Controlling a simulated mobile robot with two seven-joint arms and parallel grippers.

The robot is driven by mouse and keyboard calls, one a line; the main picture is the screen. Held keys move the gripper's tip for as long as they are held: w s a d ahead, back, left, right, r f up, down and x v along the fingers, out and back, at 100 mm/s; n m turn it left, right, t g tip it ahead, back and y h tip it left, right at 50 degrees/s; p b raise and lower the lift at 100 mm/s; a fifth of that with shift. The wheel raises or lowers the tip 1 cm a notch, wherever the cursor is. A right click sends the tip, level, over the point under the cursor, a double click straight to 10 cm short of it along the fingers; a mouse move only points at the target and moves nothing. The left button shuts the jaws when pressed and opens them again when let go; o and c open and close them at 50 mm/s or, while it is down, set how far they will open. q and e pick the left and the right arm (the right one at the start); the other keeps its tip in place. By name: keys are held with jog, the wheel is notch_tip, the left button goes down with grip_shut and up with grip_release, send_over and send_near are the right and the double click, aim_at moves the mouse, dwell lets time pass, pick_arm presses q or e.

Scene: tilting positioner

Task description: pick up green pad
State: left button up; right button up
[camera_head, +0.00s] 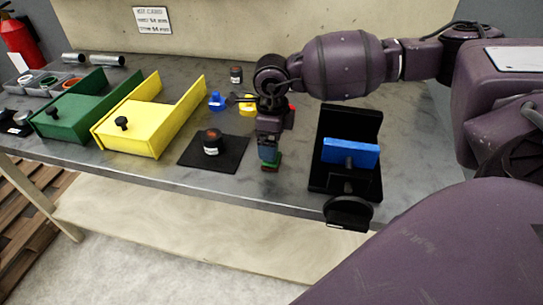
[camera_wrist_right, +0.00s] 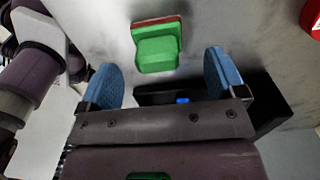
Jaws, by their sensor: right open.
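The green pad (camera_wrist_right: 157,48) shows in the right wrist view as a green block on a thin red-brown layer. It lies just beyond my right gripper (camera_wrist_right: 164,72), roughly between the lines of its two blue fingertips. The gripper is open, with nothing between the fingers. In the head view, my right gripper (camera_head: 268,150) points down over the bench, and the green pad (camera_head: 272,165) shows only partly at its tips. The gap between them is hard to judge. My left gripper is not in view.
Right of the gripper stands a black fixture (camera_head: 368,128) with a blue block (camera_head: 350,152) and a front knob (camera_head: 348,212).

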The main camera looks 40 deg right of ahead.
notch_tip(320, 180, down, 4)
jog(key=shift+s+a+r, duration=0.1)
jog(key=shift+f, duration=0.35)
jog(key=shift+c, duration=0.3)
jog(key=c, duration=1)
jog(key=shift+r, duration=0.1)
notch_tip(320, 180, up, 20)
jog(key=p, duration=0.1)
